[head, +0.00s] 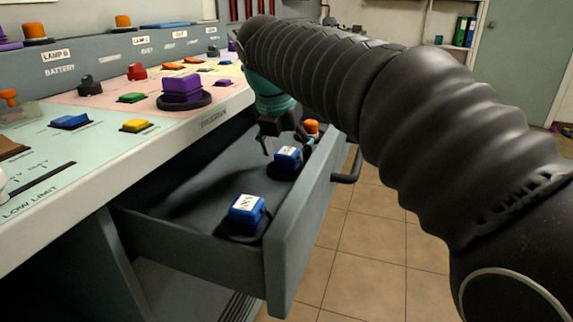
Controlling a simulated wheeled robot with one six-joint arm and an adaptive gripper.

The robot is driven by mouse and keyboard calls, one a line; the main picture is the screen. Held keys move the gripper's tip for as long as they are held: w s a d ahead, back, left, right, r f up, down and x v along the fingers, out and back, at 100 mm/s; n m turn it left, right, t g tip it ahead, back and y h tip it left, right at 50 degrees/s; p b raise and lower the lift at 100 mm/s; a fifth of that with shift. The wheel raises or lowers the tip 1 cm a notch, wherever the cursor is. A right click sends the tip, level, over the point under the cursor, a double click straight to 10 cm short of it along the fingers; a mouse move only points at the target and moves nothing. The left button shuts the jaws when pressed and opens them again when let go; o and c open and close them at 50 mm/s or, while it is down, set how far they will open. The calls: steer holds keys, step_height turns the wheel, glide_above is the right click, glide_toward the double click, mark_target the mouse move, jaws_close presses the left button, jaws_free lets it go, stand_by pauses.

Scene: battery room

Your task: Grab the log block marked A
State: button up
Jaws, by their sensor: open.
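Two blue blocks with white labels sit on dark round bases in the open drawer (190,190). The nearer blue block (247,211) is by the drawer's front panel. The farther blue block (288,157) is deeper along the drawer. The label letters are too small for me to tell which one is marked A. My gripper (283,143) is open and points down into the drawer, close to the farther block. One dark finger shows left of that block; I cannot tell whether the gripper touches it. The arm hides part of the drawer's far end.
An orange knob (311,127) stands at the drawer's far end. The drawer handle (350,168) sticks out to the right. The control panel (110,167), with several coloured buttons and a purple knob (183,88), overhangs the drawer on the left. Tiled floor (372,255) is clear.

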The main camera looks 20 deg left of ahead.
steer(key=shift+w+f, duration=0.15)
steer(key=shift+f, duration=0.3)
steer(key=c, duration=1.2)
steer(key=shift+r, duration=0.1)
steer(key=shift+c, duration=0.2)
